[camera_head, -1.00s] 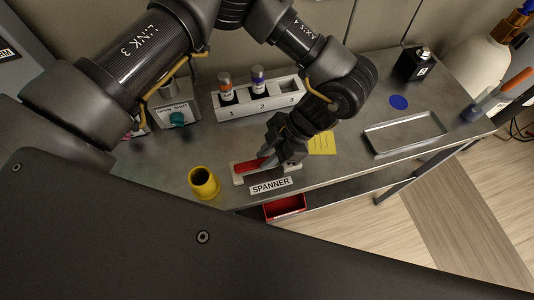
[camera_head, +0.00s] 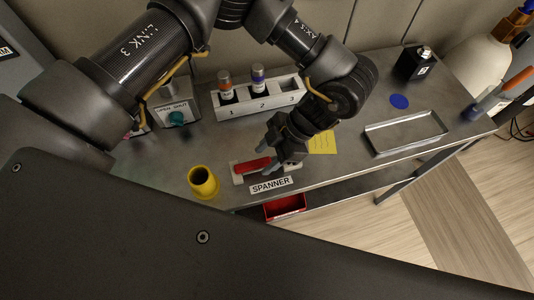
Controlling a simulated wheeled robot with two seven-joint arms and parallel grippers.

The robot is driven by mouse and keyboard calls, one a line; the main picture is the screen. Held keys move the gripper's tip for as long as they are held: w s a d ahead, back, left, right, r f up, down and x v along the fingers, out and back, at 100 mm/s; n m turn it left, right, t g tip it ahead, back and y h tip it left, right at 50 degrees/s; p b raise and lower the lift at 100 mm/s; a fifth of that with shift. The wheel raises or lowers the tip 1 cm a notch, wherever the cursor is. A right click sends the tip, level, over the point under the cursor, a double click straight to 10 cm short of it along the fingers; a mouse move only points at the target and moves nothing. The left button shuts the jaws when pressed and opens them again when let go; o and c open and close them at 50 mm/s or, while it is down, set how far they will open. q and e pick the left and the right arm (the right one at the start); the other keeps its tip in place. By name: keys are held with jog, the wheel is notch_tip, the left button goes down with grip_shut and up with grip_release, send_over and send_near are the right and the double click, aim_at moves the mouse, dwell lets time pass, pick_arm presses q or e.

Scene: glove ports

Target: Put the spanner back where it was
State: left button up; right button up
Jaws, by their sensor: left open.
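The spanner (camera_head: 252,165) shows as a red handle lying in a pale holder (camera_head: 237,178) behind the SPANNER label (camera_head: 271,185). Its right part is hidden by my left gripper. My left gripper (camera_head: 272,160) comes down from the upper right, open, with its fingers at the right part of the red handle. I cannot tell whether the fingers touch the spanner. My right gripper is not in view.
A yellow cup (camera_head: 203,183) stands left of the holder. Behind are a white numbered rack (camera_head: 262,105) with two bottles and a switch box (camera_head: 177,113). A yellow note (camera_head: 322,143) and a metal tray (camera_head: 405,134) lie to the right. A red bin (camera_head: 284,207) sits below the front edge.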

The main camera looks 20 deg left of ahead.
pick_arm(q)
jog(key=b+v, duration=0.2)
jog(key=v, duration=0.8)
jog(key=shift+r, duration=0.35)
jog(key=shift+w+d, duration=0.1)
jog(key=shift+d, duration=0.05)
